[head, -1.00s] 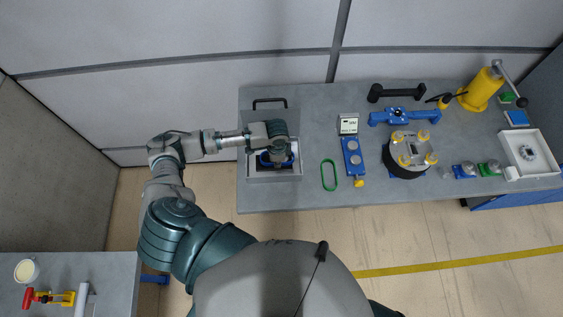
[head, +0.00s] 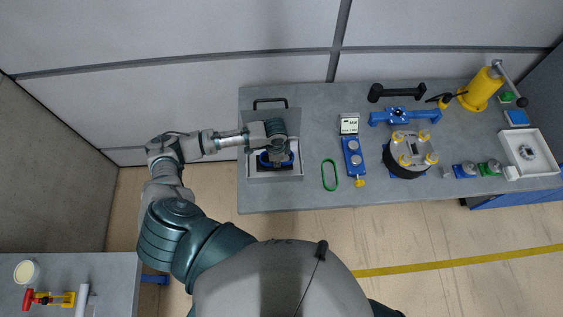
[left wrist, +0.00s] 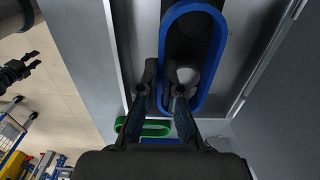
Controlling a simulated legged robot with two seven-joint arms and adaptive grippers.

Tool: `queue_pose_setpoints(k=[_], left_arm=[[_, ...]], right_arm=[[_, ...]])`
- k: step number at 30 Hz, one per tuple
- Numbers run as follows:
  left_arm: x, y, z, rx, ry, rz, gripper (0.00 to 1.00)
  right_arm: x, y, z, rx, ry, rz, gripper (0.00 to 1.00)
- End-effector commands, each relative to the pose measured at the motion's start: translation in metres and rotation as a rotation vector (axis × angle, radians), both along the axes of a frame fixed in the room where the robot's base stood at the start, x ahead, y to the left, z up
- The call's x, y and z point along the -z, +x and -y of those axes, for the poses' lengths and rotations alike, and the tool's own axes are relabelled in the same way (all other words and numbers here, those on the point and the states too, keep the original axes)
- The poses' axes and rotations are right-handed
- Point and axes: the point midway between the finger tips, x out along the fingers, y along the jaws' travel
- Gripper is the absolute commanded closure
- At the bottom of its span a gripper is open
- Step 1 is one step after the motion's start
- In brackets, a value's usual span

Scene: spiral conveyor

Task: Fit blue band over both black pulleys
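The blue band (left wrist: 219,50) is a long loop in the left wrist view, inside a grey open box (left wrist: 255,85). A dark round pulley (left wrist: 196,22) and a paler round part (left wrist: 188,75) show within the loop. My left gripper (left wrist: 160,72) has its fingers close together at the loop's near left side, one outside and one inside, with the band's strand between them. In the head view my left gripper (head: 278,155) is down in the box (head: 273,179) and hides much of it. My right gripper (left wrist: 36,60) shows small at the left edge, fingers apart and empty.
A green band (head: 329,174) lies right of the box; it also shows in the left wrist view (left wrist: 155,128). A blue device (head: 352,157), a round black fixture (head: 409,155) and a white tray (head: 530,153) stand further right. The table's front edge is close.

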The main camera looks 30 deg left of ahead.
Motion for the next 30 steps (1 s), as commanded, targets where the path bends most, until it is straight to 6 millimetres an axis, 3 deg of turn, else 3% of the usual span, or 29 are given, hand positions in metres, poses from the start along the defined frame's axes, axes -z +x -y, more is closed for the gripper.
queue_pose_setpoints(k=[9, 24, 30], left_arm=[[-0.002, 0.000, -0.007, 0.000, 0.007, 0.000, 1.00], [-0.002, 0.000, -0.022, 0.000, 0.005, 0.002, 1.00], [-0.001, 0.000, -0.024, 0.000, 0.002, 0.001, 1.00]], right_arm=[[0.000, -0.001, -0.028, -0.001, 0.034, 0.000, 0.60], [0.000, 0.000, -0.002, 0.000, 0.003, 0.000, 0.60], [0.000, 0.000, -0.004, 0.000, 0.004, 0.000, 0.60]])
